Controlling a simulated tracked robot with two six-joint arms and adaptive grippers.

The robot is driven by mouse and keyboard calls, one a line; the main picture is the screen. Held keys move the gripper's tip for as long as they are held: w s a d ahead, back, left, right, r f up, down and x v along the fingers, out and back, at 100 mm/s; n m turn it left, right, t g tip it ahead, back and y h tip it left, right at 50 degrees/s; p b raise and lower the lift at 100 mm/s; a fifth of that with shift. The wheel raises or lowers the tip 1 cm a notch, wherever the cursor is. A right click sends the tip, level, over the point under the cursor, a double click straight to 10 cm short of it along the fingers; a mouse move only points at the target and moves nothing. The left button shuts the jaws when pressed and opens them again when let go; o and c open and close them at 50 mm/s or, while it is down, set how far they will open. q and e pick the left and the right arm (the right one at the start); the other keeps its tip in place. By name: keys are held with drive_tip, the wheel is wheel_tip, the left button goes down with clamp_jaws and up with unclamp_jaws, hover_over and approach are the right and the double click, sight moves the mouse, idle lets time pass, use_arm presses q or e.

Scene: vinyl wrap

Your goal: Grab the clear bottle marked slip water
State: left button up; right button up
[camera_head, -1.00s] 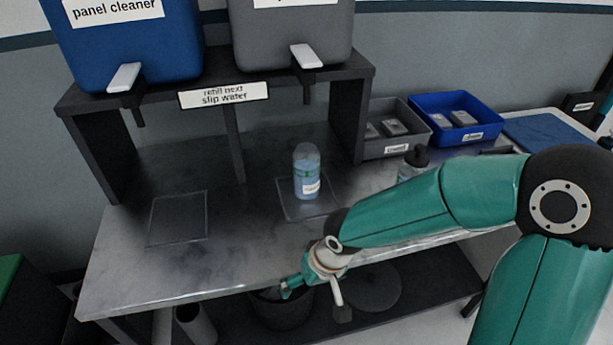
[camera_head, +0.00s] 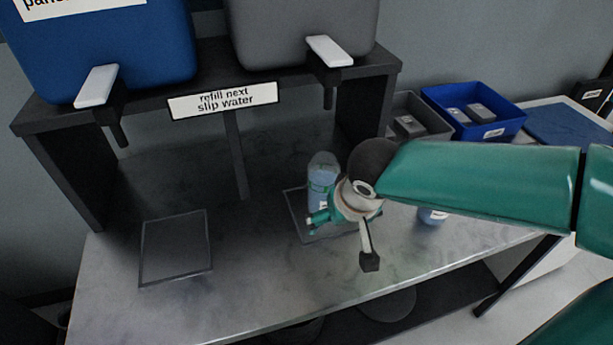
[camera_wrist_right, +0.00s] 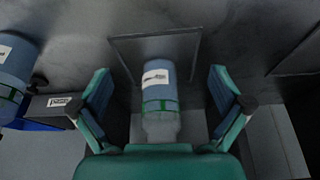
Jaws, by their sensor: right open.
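A clear bottle (camera_head: 322,172) with bluish liquid, a green band and a white label stands on a square outlined pad (camera_head: 296,212) under the grey dispenser. My right gripper (camera_head: 343,238) is at the bottle's near right side and hides its lower part. In the right wrist view the bottle (camera_wrist_right: 158,98) lies between the two spread fingers of the gripper (camera_wrist_right: 161,90), with space on both sides. The gripper is open and empty. The label text is too small to read. My left gripper is not in view.
A blue dispenser (camera_head: 110,45) and a grey dispenser (camera_head: 290,35) sit on a dark shelf with a sign (camera_head: 223,101) reading "refill next slip water". Another bottle (camera_head: 432,216) is mostly behind my right arm. Grey (camera_head: 405,128) and blue bins (camera_head: 470,112) stand at right. The left pad (camera_head: 176,246) is empty.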

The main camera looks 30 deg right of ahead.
sight(323, 174)
drive_tip(key=w+d+p, duration=0.1)
drive_tip(key=w, duration=0.3)
drive_tip(key=w+d+p, duration=0.1)
drive_tip(key=w+d, duration=0.1)
drive_tip(key=w, duration=0.2)
drive_tip(key=w+d, duration=0.1)
drive_tip(key=w, duration=0.3)
drive_tip(key=shift+d+f+p, duration=0.1)
drive_tip(key=shift+d+p, duration=0.1)
drive_tip(key=shift+p, duration=0.2)
drive_tip(key=shift+f, duration=0.15)
drive_tip(key=c, duration=1.5)
drive_tip(key=shift+c, duration=0.9)
